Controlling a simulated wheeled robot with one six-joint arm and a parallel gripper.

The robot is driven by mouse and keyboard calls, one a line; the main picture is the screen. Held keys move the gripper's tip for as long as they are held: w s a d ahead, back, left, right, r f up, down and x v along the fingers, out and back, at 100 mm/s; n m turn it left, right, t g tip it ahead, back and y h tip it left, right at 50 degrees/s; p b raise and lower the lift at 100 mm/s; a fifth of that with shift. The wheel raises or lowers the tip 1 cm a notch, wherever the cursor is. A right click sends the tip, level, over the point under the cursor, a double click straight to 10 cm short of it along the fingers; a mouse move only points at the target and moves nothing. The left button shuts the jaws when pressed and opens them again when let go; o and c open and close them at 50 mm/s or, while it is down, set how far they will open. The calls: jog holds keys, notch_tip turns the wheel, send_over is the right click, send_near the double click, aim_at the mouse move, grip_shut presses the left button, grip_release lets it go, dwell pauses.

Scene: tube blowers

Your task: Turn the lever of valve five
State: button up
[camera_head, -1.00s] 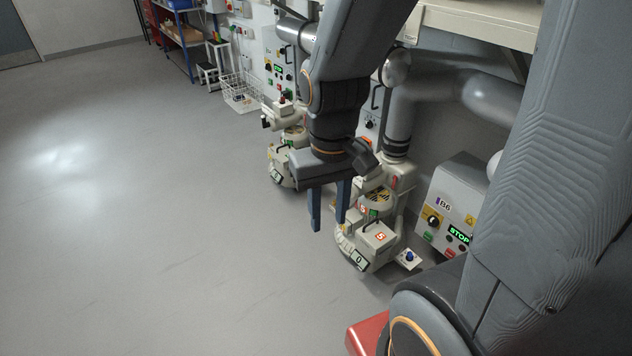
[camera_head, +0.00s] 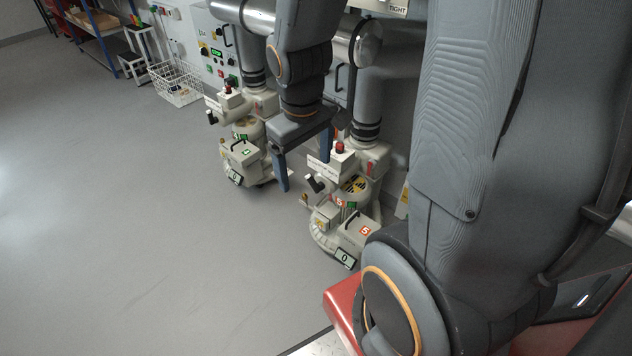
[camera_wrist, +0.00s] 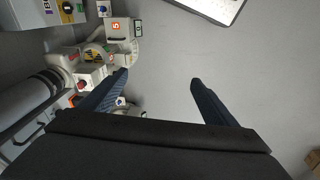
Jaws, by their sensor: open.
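The cream blower with the orange 5 label (camera_head: 345,225) stands on the floor at the picture's middle in the head view. It also shows at the upper left of the wrist view (camera_wrist: 121,38). On it are a red-topped block (camera_head: 341,159) and a black handle (camera_head: 314,184) at its left side, which looks like the valve's lever. My gripper (camera_head: 305,172) is open and empty, its fingers spread behind and above-left of this blower in the head view. The wrist view shows both fingertips (camera_wrist: 158,80) apart with bare floor between them. The right finger is partly hidden in the head view.
Another similar blower (camera_head: 240,155) stands further back left. A white wire basket (camera_head: 178,84) and shelving stand beyond. Large grey pipes (camera_head: 367,95) and control boxes line the wall on the right. The grey floor (camera_head: 130,220) at left is clear.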

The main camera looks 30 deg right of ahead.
jog(key=w+d+f+n+t+b, duration=0.4)
jog(key=w+d+f+n+b, duration=0.4)
jog(key=w+d+f, duration=0.65)
jog(key=n+t+y+b, duration=0.1)
jog(key=n+b, duration=0.1)
jog(key=n, duration=0.4)
send_near(315, 183)
jog(key=shift+w+a+f+n+t+y+b, duration=0.1)
jog(key=shift+w+f+n+t+y+b, duration=0.3)
jog(key=shift+w+f+n+b, duration=0.75)
jog(key=shift+w+a+f+n+t+y+b, duration=0.1)
jog(key=shift+w+f+n+t+y+b, duration=0.4)
jog(key=shift+f, duration=1.2)
jog(key=shift+w+a+f+n+t+y+b, duration=0.1)
jog(key=shift+w+f+n+y+b, duration=0.4)
jog(key=shift+w+f+n, duration=0.8)
jog(key=shift+s+f+m, duration=0.15)
jog(key=shift+s+m, duration=0.05)
jog(key=shift+m, duration=0.05)
jog(key=shift+d, duration=0.1)
jog(key=c, duration=1)
